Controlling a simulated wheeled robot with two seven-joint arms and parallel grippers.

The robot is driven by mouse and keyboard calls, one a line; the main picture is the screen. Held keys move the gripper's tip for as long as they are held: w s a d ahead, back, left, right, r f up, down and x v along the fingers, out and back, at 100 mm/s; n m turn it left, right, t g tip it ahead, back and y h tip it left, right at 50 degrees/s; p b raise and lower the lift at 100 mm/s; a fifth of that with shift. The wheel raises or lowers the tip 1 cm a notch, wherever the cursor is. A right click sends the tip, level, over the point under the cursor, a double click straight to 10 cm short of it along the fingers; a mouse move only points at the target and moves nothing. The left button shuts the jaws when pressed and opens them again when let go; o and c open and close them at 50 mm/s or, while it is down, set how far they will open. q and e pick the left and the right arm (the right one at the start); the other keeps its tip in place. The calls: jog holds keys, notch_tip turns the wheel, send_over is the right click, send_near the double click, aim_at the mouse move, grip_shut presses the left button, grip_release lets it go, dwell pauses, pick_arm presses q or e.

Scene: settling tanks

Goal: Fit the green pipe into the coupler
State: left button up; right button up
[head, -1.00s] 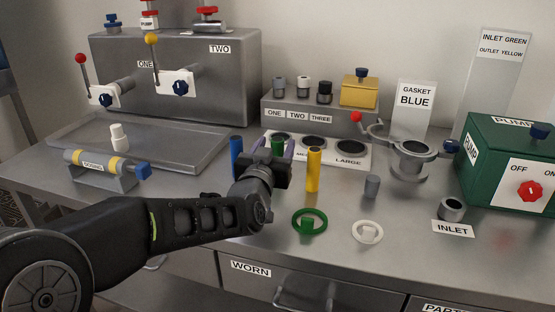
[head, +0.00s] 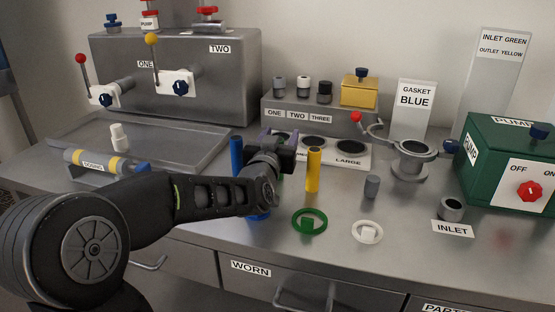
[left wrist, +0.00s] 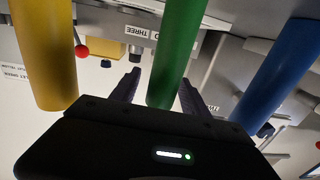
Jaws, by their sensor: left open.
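The green pipe (left wrist: 178,50) stands between the two purple-grey fingers of my left gripper (left wrist: 160,88) in the left wrist view. The fingers are open, and I cannot tell whether either touches it. In the head view my left gripper (head: 280,147) hides nearly all of the green pipe. The coupler (head: 452,208) is a short grey open socket behind the INLET label (head: 453,228), at the right of the bench and apart from the gripper. My right gripper is not in view.
A blue pipe (head: 237,156) and a yellow pipe (head: 313,171) stand on either side of the gripper. Blue (head: 258,216), green (head: 310,221) and white (head: 367,232) rings lie in front. A small grey cylinder (head: 372,187) and a clamp stand (head: 410,165) lie toward the coupler.

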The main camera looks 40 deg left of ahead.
pick_arm(q)
grip_shut()
dwell(0.5)
